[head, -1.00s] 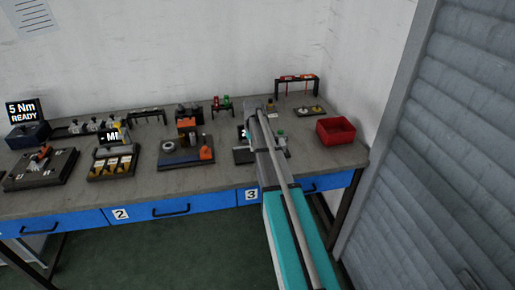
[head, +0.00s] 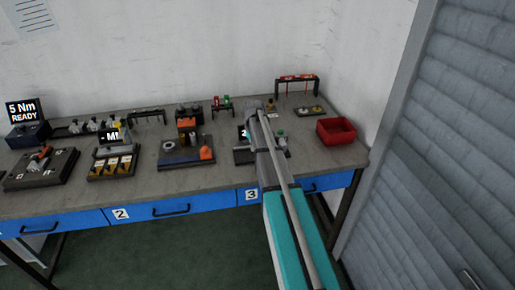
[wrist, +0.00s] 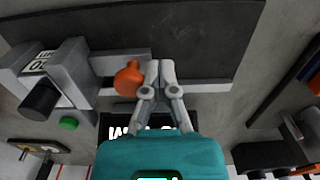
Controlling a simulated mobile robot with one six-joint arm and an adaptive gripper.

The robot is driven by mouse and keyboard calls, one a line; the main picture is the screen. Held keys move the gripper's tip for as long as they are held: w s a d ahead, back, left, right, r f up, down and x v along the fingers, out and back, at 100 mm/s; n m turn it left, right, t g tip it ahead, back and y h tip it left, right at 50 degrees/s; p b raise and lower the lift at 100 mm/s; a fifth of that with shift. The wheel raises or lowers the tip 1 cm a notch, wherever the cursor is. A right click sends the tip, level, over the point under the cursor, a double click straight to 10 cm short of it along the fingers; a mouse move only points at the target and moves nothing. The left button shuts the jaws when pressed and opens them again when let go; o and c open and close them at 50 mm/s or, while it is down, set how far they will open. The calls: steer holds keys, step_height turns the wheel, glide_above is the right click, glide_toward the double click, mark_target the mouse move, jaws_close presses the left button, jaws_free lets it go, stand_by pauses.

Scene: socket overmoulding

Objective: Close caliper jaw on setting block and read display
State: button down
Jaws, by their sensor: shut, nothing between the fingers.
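In the wrist view, the caliper fixture has a dark base plate (wrist: 200,30), a grey rail and upright grey jaw blocks (wrist: 75,68) at the left. A block with a printed label (wrist: 38,62), partly readable, sits at the far left, perhaps the setting block. An orange knob (wrist: 128,78) stands right of the grey jaw. My gripper (wrist: 160,68) is shut and empty, close beside the knob on its right; I cannot tell whether they touch. The black display (wrist: 112,122) shows white characters, mostly hidden by my gripper. In the head view my arm hides most of the fixture (head: 243,157).
A green button (wrist: 68,124) and a black cylinder (wrist: 38,98) are near the jaws. A red bin (head: 336,131) stands right of the fixture. Bare bench lies in front.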

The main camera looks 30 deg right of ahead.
steer(key=shift+w+a, duration=0.1)
steer(key=shift+a, duration=0.4)
stand_by(0.4)
steer(key=shift+r, duration=0.1)
step_height(320, 180, up, 8)
steer(key=p, duration=0.8)
stand_by(0.4)
stand_by(0.3)
steer(key=s+a+n, duration=0.1)
steer(key=s+a, duration=0.9)
steer(key=s, duration=0.3)
steer(key=s+a+n, duration=0.1)
steer(key=s+a, duration=0.9)
steer(key=s, duration=0.3)
steer(key=shift+a+n, duration=0.15)
steer(key=shift+n, duration=0.15)
